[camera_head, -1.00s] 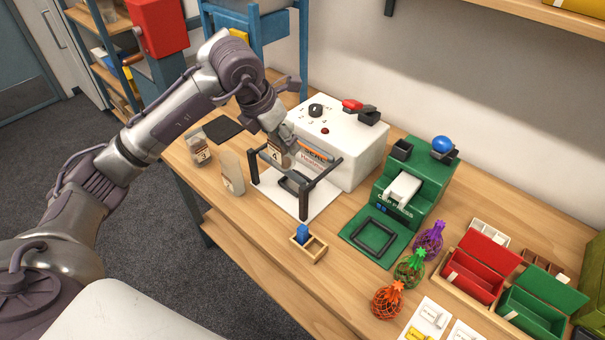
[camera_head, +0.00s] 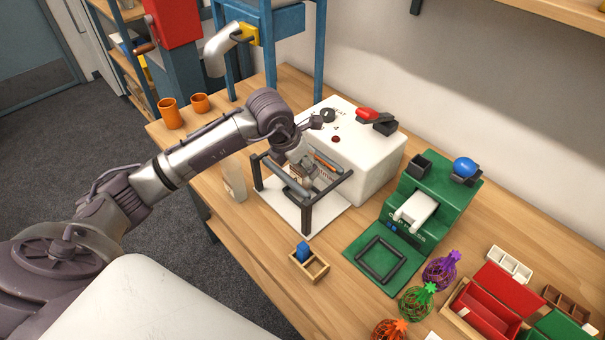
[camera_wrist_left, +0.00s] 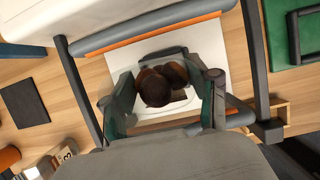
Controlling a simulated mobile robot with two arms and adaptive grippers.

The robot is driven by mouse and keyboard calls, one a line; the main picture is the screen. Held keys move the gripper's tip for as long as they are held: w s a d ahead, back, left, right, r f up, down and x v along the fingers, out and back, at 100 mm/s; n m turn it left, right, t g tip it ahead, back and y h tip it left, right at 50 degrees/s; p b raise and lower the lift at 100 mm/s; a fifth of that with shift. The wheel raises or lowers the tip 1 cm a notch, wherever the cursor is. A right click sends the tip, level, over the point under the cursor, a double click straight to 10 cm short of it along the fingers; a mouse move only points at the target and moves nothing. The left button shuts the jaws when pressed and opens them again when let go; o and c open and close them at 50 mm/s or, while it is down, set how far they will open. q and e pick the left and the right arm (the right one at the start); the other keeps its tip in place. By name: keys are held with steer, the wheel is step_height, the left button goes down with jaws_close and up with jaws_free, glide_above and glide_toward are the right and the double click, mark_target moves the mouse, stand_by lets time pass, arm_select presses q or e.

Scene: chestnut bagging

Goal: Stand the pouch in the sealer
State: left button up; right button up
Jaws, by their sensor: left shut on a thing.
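The sealer is a white box (camera_head: 352,150) with a black frame and bars over a white base plate (camera_head: 329,212). My left gripper (camera_head: 300,172) is shut on the pouch, between the sealer's bars. In the left wrist view, my gripper's fingers (camera_wrist_left: 165,96) stand on both sides of the open pouch, with brown chestnuts (camera_wrist_left: 158,86) inside it. The pouch is over the base plate (camera_wrist_left: 205,45) and looks roughly upright. Its bottom is hidden, so I cannot tell whether it touches the plate. My right gripper is not in view.
A pale pouch (camera_head: 234,178) stands left of the sealer. A pouch marked 3 (camera_wrist_left: 66,153) shows in the wrist view. A small wooden box with a blue item (camera_head: 310,264) sits in front. A green machine (camera_head: 432,205) and net bags (camera_head: 440,270) are on the right.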

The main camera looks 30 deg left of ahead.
mark_target(302, 176)
arm_select(q)
step_height(302, 176, down, 4)
steer(key=shift+r+p, duration=0.1)
steer(key=shift+p, duration=0.25)
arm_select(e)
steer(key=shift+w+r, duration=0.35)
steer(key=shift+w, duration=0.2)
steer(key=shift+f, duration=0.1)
arm_select(q)
steer(key=shift+f+b, duration=0.25)
steer(key=shift+b, duration=0.05)
steer(key=o, duration=1.3)
steer(key=shift+o, duration=0.2)
steer(key=shift+r, duration=0.1)
steer(key=shift+r, duration=0.1)
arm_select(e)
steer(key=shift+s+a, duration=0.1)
